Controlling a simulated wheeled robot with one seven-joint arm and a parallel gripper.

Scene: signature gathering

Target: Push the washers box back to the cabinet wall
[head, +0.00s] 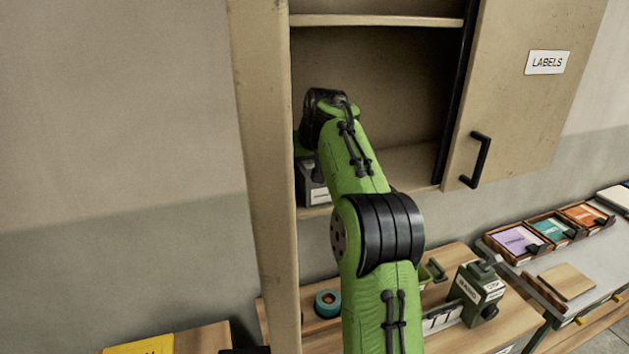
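A small dark grey box (313,188) with a pale label on its front stands on the cabinet's lower shelf, at the left side of the opening. I take it to be the washers box, but its label is too small to read. My arm reaches up into the open cabinet (265,180) and its wrist bends down just above and behind the box's visible part. My gripper's fingers are hidden behind my arm, so I cannot tell whether they touch the box. The cabinet's back wall (375,85) shows behind my arm.
The cabinet door (530,80), marked LABELS, stands open at the right. An upper shelf (375,20) crosses above my wrist. The lower shelf right of my arm looks bare. Below are a wooden bench with a teal tape roll (327,303) and a green-grey stamp-like device (478,292).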

